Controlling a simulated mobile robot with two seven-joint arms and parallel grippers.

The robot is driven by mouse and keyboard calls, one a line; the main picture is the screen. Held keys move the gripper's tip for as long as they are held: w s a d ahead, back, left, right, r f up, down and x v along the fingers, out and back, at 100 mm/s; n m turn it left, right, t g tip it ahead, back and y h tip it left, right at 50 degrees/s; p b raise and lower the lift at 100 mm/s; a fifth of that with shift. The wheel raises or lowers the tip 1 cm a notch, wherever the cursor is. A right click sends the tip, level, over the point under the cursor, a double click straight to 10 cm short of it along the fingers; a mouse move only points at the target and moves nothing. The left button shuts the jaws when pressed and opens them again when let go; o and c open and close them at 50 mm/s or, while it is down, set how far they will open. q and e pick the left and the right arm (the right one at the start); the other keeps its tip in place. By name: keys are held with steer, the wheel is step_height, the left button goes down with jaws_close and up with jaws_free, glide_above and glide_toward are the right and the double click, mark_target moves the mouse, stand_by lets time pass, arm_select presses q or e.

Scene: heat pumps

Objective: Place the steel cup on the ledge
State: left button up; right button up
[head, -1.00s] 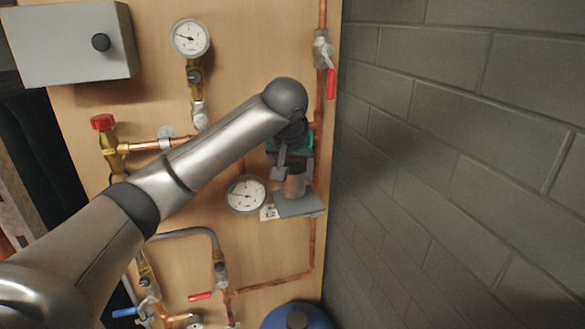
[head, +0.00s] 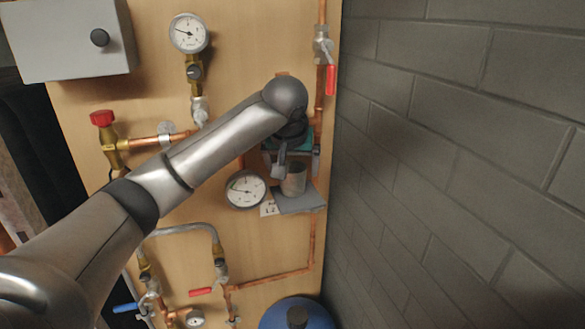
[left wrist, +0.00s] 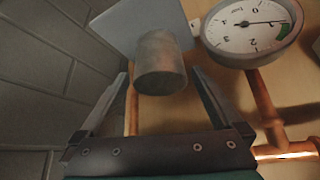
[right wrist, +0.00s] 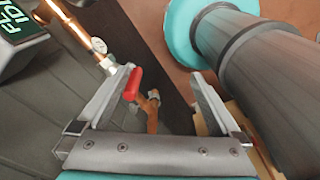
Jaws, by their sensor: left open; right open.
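The steel cup (head: 293,179) stands upright on the small grey ledge (head: 306,202) low on the wooden board. In the left wrist view the cup (left wrist: 160,65) sits on the ledge (left wrist: 128,26), just beyond and between the spread fingers. My left gripper (head: 297,164) is open above the cup, one finger to each side; it also shows open in the left wrist view (left wrist: 161,78). I see clear space between the cup and the fingers there. My right gripper (right wrist: 163,75) is open and empty in the right wrist view, and out of the head view.
A pressure gauge (head: 245,189) sits close left of the ledge. A copper pipe with a red-handled valve (head: 331,78) runs above it. The grey block wall (head: 450,150) is close on the right. A blue vessel (head: 297,315) is below.

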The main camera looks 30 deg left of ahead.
arm_select(q)
steer(key=v, duration=1.2)
